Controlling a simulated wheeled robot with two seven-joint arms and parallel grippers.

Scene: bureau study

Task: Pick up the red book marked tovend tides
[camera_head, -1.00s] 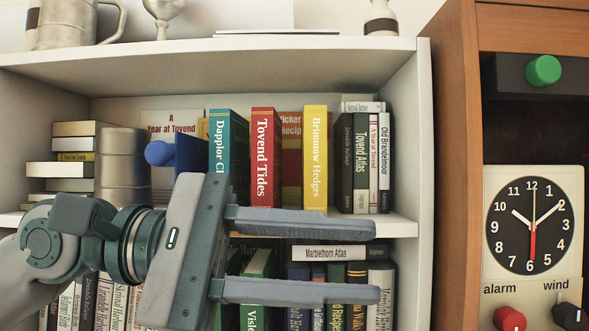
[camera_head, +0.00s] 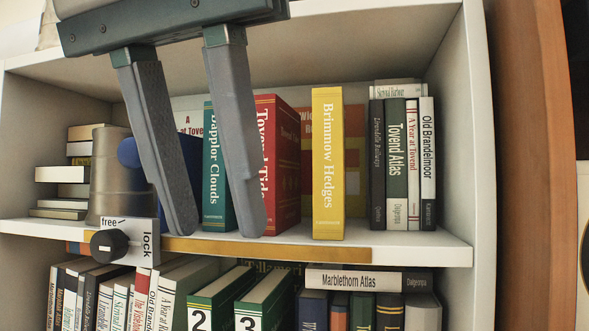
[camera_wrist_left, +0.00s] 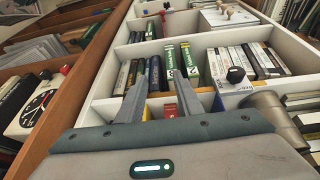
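The red book marked Tovend Tides (camera_head: 285,165) stands upright on the middle shelf, between the teal Dapplor Clouds book (camera_head: 214,180) and the yellow Brimmow Hedges book (camera_head: 327,165). My left gripper (camera_head: 218,226) is open and empty, its fingers hanging down in front of the books. In the head view its right finger covers part of the red book's spine, and the teal book shows between the fingers. I cannot tell whether a finger touches a book. The left gripper also shows in the left wrist view (camera_wrist_left: 158,82). My right gripper is not in view.
A black knob (camera_head: 109,244) on a free/lock plate sits at the shelf front. A blue object (camera_head: 190,165) and a grey-brown canister (camera_head: 115,185) stand left of the teal book. Several books (camera_head: 402,165) fill the right end. Bare shelf (camera_head: 285,236) lies before the red book.

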